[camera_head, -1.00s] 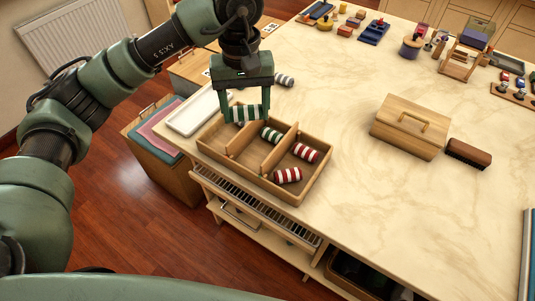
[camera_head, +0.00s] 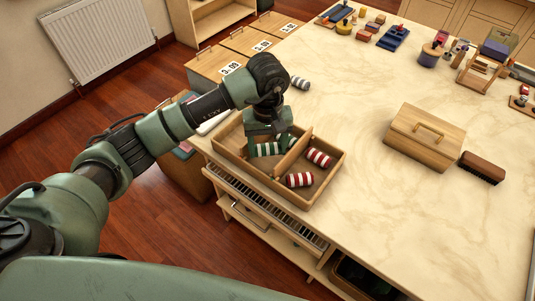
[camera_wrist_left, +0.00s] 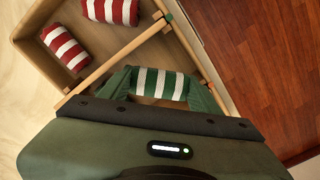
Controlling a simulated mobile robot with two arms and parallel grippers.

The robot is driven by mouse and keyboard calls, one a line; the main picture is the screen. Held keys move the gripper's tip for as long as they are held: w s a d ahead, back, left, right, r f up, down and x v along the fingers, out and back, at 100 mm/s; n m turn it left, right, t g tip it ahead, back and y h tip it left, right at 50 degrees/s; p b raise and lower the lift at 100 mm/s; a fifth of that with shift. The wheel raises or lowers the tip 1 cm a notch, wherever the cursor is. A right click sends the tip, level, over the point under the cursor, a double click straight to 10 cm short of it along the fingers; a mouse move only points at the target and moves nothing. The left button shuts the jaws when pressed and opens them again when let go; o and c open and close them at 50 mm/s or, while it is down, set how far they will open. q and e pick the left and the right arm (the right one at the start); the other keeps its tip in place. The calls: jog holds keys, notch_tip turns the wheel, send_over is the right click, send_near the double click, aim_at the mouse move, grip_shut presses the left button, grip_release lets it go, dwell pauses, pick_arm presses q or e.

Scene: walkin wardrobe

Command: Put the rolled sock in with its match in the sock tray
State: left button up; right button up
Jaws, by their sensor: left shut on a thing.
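The wooden sock tray (camera_head: 320,190) stands near the table's left edge, split by dividers. My left gripper (camera_head: 269,146) points down into its middle part, shut on a green-and-white striped rolled sock (camera_head: 266,149). In the left wrist view this sock (camera_wrist_left: 159,84) lies crosswise between my green fingers (camera_wrist_left: 160,88). I cannot tell whether it touches the tray floor. The matching green sock is hidden by the gripper and held sock. Two red-and-white rolled socks (camera_head: 299,180) (camera_head: 319,158) lie in the right compartment. My right gripper is not in view.
A grey striped rolled sock (camera_head: 300,83) lies on the table behind the tray. A wooden box with a handle (camera_head: 425,138) and a brush (camera_head: 482,167) stand to the right. Small items line the back. The table between tray and box is clear.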

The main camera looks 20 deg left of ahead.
aim_at(267, 157)
pick_arm(q)
notch_tip(267, 157, down, 4)
jog(key=shift+r, duration=0.15)
jog(key=shift+f, duration=0.2)
jog(key=shift+f, duration=0.2)
jog(key=o, duration=1.1)
jog(key=shift+r, duration=0.1)
jog(key=shift+c, duration=0.2)
jog(key=shift+r, duration=0.1)
